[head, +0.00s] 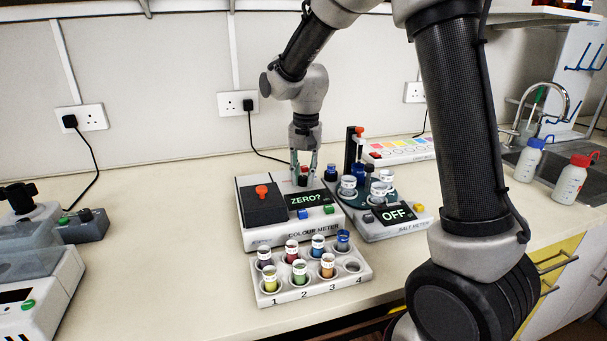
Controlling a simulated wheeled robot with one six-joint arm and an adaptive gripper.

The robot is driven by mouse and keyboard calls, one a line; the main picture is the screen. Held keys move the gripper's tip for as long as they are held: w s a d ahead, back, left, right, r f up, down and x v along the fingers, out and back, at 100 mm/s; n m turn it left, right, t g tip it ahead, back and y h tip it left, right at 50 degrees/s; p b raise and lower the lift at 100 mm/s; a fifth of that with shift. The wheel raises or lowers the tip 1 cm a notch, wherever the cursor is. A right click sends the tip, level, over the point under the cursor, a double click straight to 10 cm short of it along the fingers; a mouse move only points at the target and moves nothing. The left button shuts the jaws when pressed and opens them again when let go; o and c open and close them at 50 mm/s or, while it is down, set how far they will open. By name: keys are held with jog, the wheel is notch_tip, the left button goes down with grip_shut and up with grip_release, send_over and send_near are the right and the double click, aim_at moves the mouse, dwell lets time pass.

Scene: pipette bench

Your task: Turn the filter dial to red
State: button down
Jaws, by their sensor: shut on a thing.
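The colour meter (248,228) stands mid-bench, with a dark lid and orange knob (262,191) at its left. Its display (303,199) reads "ZERO?". A blue button (302,214) and a green button (328,209) sit below it. The filter dial (303,180) is at the back right of the meter, small and dark with some red showing. My gripper (304,171) points straight down over it, with its fingers shut on the dial from both sides. The fingers partly cover the dial, and its colour setting is too small to read.
A white rack (318,291) with several coloured vials stands in front. The salt meter (372,232), reading "OFF", stands close at the right with cups and an upright post. A colour-striped device (400,150) is behind it. Bottles and a sink are far right.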

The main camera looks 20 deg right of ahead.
aim_at(305, 176)
jog(key=n, duration=0.3)
jog(key=shift+n, duration=0.3)
jog(key=shift+w+n, duration=0.1)
jog(key=shift+n, duration=1.7)
jog(key=c, duration=1.2)
grip_release()
jog(key=shift+c, duration=0.2)
jog(key=shift+r, duration=0.1)
notch_tip(305, 176, up, 12)
jog(key=shift+d, duration=0.2)
